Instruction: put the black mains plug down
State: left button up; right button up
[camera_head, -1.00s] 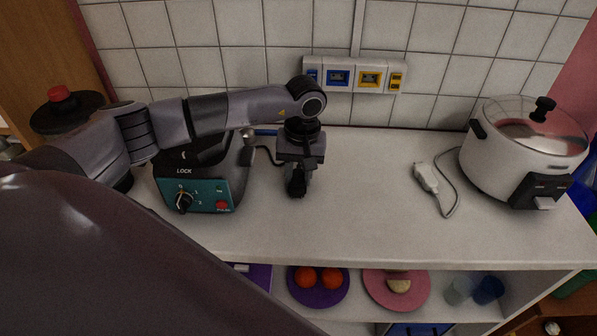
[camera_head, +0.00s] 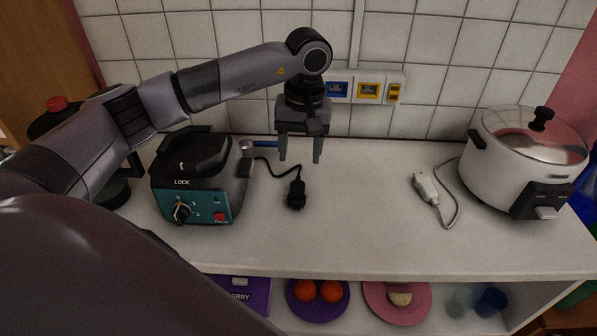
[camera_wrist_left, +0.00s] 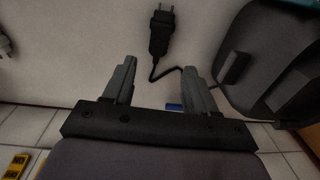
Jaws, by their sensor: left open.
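The black mains plug (camera_head: 297,193) lies on the white worktop, right of the teal-fronted appliance, with its cord running back to the left. It also shows in the left wrist view (camera_wrist_left: 161,31), lying beyond the fingertips. My left gripper (camera_head: 300,160) is open and empty above the worktop, behind the plug and apart from it. Its two spread fingers also show in the left wrist view (camera_wrist_left: 160,75), with nothing between them but worktop and cord. My right gripper is in neither view.
The blender base (camera_head: 200,180) stands left of the plug. A white plug (camera_head: 427,188) with its cord and a rice cooker (camera_head: 525,160) are at the right. Wall sockets (camera_head: 367,90) are behind. The middle worktop is clear. Plates (camera_head: 399,314) sit on the shelf below.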

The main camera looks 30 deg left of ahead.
pick_arm(q)
jog(key=shift+d+r, duration=0.15)
jog(key=shift+r, duration=1.3)
